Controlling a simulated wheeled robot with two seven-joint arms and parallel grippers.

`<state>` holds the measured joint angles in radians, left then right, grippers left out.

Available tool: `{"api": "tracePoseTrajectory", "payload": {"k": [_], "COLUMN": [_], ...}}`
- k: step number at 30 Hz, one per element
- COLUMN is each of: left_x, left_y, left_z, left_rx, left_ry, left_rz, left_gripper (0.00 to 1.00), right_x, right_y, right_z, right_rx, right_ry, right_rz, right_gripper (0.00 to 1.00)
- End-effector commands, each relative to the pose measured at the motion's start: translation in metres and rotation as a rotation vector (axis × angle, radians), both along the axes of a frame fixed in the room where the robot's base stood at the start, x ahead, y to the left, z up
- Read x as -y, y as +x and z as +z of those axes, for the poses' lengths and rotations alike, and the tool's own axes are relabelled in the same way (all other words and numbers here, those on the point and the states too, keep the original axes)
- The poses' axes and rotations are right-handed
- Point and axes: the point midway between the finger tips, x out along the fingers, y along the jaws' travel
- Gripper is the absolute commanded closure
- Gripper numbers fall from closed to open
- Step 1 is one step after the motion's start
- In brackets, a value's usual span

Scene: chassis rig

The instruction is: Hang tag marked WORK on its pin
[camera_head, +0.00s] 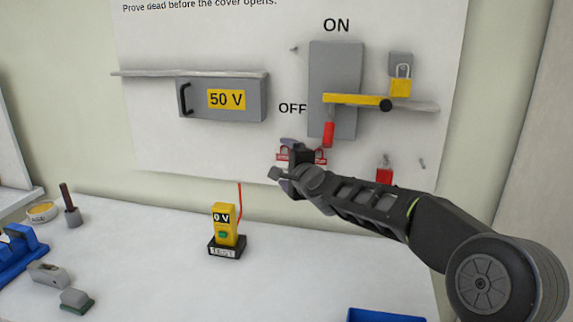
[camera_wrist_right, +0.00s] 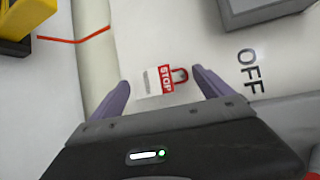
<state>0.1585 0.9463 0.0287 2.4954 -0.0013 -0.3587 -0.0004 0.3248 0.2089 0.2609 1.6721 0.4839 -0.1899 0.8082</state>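No tag with a readable WORK marking shows in either view. My right gripper (camera_head: 284,158) is at the board below the OFF label, in front of a red and white STOP marking (camera_head: 320,157). In the right wrist view my right gripper (camera_wrist_right: 161,80) has its fingers spread, with the STOP marking (camera_wrist_right: 166,78) visible between them. I cannot tell whether this is a hanging tag or a print; nothing is clearly gripped. A small pin (camera_head: 294,49) is at the board's upper middle, another (camera_head: 422,163) at its lower right. My left gripper is out of view.
A yellow padlock (camera_head: 400,87) and a red padlock (camera_head: 384,175) are to the right. A tester (camera_head: 226,225) reading 0 V stands on the table. A blue tray (camera_head: 385,315) is at the front.

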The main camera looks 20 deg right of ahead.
Motion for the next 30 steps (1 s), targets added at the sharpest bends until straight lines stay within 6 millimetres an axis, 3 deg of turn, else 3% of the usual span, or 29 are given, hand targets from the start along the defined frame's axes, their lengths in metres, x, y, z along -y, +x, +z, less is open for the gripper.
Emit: {"api": "tracePoseTrajectory", "payload": {"k": [3,14,30], "left_x": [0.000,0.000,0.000], "left_y": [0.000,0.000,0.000], "left_z": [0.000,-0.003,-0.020], "left_rx": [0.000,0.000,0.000], "left_ry": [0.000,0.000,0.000], "left_rz": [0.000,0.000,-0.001], "left_gripper": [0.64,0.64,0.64], "right_x": [0.000,0.000,-0.007], "right_y": [0.000,-0.006,-0.074], "right_z": [0.000,0.000,0.013], "right_rx": [0.000,0.000,0.001], "right_ry": [0.000,0.000,0.000], "right_rz": [0.000,0.000,0.000], "right_gripper": [0.00,0.00,0.00]}}
